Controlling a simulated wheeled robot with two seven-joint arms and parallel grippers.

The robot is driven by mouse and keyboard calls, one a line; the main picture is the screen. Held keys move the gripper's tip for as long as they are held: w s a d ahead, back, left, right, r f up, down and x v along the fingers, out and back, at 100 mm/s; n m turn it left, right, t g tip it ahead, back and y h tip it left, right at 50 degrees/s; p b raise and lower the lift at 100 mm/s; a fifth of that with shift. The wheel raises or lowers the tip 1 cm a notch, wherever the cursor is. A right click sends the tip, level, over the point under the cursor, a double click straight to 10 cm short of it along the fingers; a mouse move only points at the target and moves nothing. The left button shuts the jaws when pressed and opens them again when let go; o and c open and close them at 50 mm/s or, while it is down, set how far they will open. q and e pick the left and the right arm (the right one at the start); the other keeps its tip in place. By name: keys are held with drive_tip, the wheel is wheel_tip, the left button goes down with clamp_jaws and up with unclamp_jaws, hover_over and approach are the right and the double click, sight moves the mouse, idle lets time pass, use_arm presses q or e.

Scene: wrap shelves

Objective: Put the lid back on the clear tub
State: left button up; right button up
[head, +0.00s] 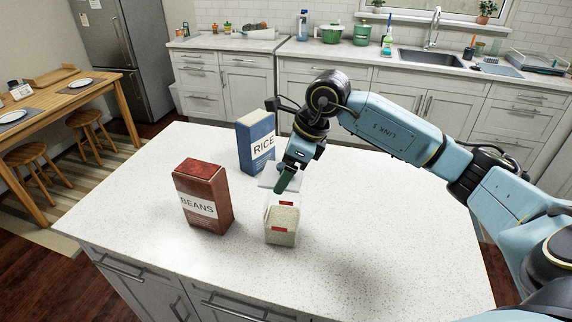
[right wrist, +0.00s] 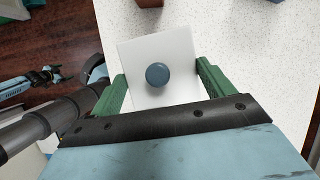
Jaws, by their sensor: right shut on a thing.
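The clear tub (head: 281,236) stands upright on the white counter, with pale grains inside and a red label on its front. Its top is open. The lid is a white square plate (head: 267,182) with a round blue knob, seen face-on in the right wrist view (right wrist: 183,56). My right gripper (head: 286,180) is shut on the lid, its green fingers at two opposite sides. It holds the lid above the back of the tub, seemingly apart from the rim. The near finger hides part of the lid in the head view. My left gripper is not in the head view.
A red-brown BEANS box (head: 204,192) stands left of the tub. A blue RICE box (head: 256,143) stands behind, left of my right gripper. The counter (head: 380,240) is clear to the right and in front of the tub.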

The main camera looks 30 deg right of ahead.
wheel_tip(320, 180, down, 6)
drive_tip(key=b, duration=0.4)
drive_tip(key=shift+f, duration=0.25)
drive_tip(key=shift+f+b, duration=0.15)
drive_tip(key=shift+b, duration=0.7)
idle(2.0)
idle(0.4)
drive_tip(key=o, duration=1)
drive_tip(key=shift+c, duration=0.2)
